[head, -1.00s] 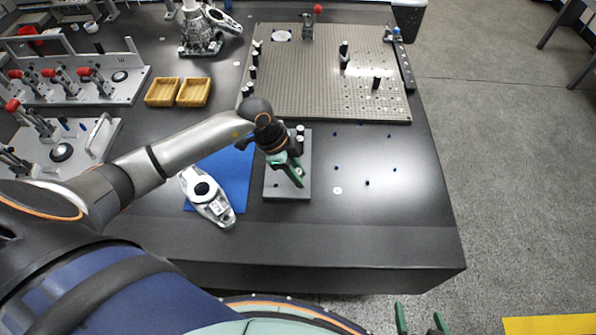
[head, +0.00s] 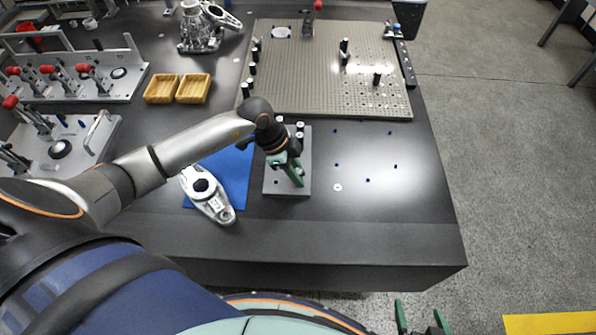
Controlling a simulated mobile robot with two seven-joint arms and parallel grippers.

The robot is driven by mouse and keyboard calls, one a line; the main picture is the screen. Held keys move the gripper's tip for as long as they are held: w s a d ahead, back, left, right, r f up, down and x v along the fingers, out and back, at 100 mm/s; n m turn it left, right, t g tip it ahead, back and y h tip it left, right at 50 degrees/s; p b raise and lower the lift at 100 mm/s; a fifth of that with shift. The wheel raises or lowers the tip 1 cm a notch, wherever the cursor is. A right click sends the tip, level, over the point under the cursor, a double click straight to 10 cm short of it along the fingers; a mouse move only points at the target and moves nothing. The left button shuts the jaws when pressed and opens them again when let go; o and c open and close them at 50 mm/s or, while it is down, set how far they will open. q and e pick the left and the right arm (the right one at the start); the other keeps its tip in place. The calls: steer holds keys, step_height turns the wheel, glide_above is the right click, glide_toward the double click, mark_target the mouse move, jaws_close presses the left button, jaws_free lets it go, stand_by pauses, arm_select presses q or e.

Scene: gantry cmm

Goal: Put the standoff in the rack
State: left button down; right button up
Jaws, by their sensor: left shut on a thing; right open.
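The rack is a small dark grey plate (head: 272,189) at the near middle of the table. A few black standoffs with pale tops (head: 300,127) stand at its far end, and a dark hole shows near its front left. My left gripper (head: 298,180) is over the right part of the rack, pointing down, and shut on a standoff. The held standoff is mostly hidden by the green fingers, and I cannot tell whether it touches the rack. My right gripper (head: 421,320) is open and empty at the bottom edge, in front of the table.
A silver cast part (head: 212,200) lies on a blue mat (head: 236,170) left of the rack. A perforated fixture plate (head: 320,85) with several black standoffs lies behind. Two wooden trays (head: 178,99) sit back left. Small blue pins (head: 368,180) dot the table to the right.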

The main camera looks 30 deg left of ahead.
arm_select(q)
steer(key=shift+f, duration=0.25)
steer(key=c, duration=0.6)
jaws_free()
steer(key=v, duration=1.2)
steer(key=shift+a+r+p, duration=0.15)
steer(key=shift+r+p, duration=0.1)
steer(key=shift+p, duration=0.1)
steer(key=shift+s, duration=0.1)
